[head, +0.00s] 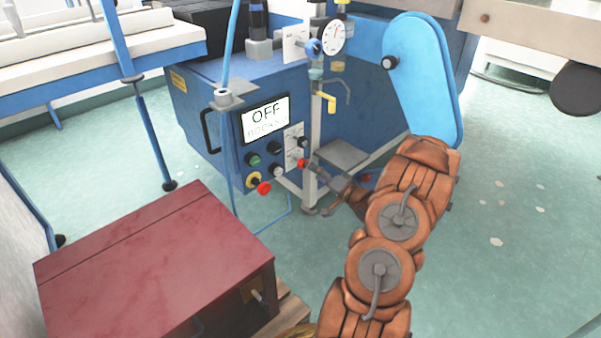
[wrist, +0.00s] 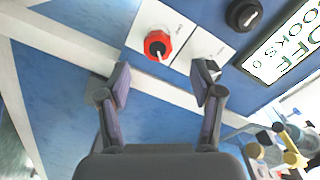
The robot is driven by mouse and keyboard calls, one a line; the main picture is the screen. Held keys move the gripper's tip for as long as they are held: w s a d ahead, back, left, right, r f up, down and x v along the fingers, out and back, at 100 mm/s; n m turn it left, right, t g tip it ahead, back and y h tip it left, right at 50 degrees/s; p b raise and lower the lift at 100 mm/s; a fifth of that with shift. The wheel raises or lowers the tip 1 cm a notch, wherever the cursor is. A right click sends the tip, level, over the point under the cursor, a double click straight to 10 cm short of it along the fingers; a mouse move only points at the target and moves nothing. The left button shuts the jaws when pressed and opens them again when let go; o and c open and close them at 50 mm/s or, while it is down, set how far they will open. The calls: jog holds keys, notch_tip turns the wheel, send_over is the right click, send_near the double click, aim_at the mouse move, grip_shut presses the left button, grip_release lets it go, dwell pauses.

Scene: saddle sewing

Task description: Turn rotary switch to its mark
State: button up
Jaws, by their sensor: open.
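The control panel on the blue machine carries a red rotary switch (wrist: 157,44) with a white pointer line, set on a white plate (wrist: 146,17) with small lettering too small to read. In the head view a red knob (head: 302,163) shows at the panel's right edge, close to my gripper (head: 322,178). In the wrist view my gripper (wrist: 160,82) is open and empty. Its two fingers stand apart below the red switch, with the switch ahead of the gap and not between the pads. I cannot tell which mark the pointer meets.
A display (head: 266,115) reads OFF. A black knob (wrist: 243,14) sits beside the plate; a red button (head: 264,188) is lower left on the panel. A grey post (head: 313,140) and small grey platform (head: 342,153) stand close by. A dark red box (head: 145,255) is front left.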

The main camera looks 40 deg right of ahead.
aim_at(305, 165)
jog(key=w+b, duration=0.1)
jog(key=w, duration=0.1)
jog(key=w+b, duration=0.1)
jog(key=w, duration=0.2)
jog(key=shift+w+d+f+b, duration=0.15)
jog(key=shift+w+f+b, duration=0.2)
jog(key=shift+w+b, duration=0.05)
jog(key=shift+w+r, duration=0.15)
jog(key=shift+w, duration=0.65)
jog(key=shift+c, duration=0.4)
jog(key=c, duration=1)
jog(key=shift+c, duration=0.4)
